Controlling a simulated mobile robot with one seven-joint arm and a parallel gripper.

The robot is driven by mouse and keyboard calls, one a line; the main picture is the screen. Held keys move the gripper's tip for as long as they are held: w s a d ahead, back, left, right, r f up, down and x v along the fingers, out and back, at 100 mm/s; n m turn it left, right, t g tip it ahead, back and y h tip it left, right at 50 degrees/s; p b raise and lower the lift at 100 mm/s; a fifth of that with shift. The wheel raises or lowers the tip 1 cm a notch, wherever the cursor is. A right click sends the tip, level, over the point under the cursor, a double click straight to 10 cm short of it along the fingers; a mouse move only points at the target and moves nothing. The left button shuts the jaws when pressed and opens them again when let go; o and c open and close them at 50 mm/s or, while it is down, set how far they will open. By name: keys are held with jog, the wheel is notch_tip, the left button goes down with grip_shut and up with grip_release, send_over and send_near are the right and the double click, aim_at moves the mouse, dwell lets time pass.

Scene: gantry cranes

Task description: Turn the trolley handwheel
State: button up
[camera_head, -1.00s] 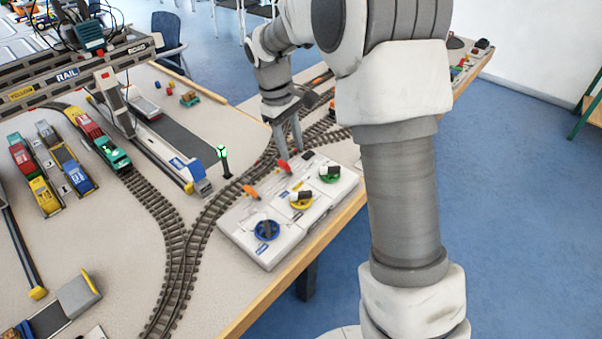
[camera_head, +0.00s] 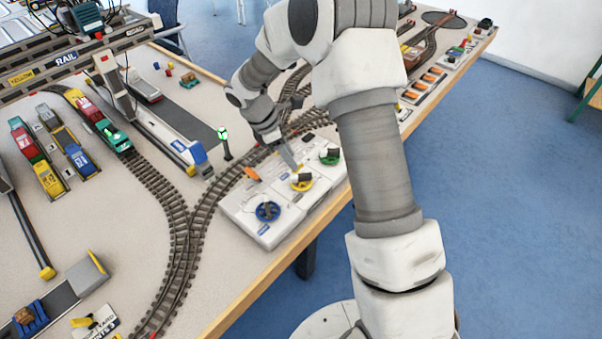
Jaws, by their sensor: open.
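A white control box (camera_head: 238,208) at the table's front edge carries three small handwheels: a blue one (camera_head: 267,211), a yellow one (camera_head: 301,182) and a green one (camera_head: 329,157). The labels are too small to tell which is the trolley handwheel. My gripper (camera_head: 292,164) points down over the box, its fingertips just behind the yellow handwheel. It is open and seems to hold nothing. Whether a fingertip touches the yellow handwheel I cannot tell. My gripper hides part of the levers behind the handwheels; an orange lever (camera_head: 252,173) shows to the left.
Curved toy track (camera_head: 176,205) runs behind and left of the box. A green signal post (camera_head: 224,143) stands close behind it. Crane gantries and toy trucks (camera_head: 35,160) are at the left. A panel with orange switches (camera_head: 424,88) lies to the right.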

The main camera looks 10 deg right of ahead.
aim_at(302, 174)
jog(key=x, duration=0.8)
jog(key=shift+b, duration=0.3)
jog(key=shift+c, duration=0.3)
grip_shut()
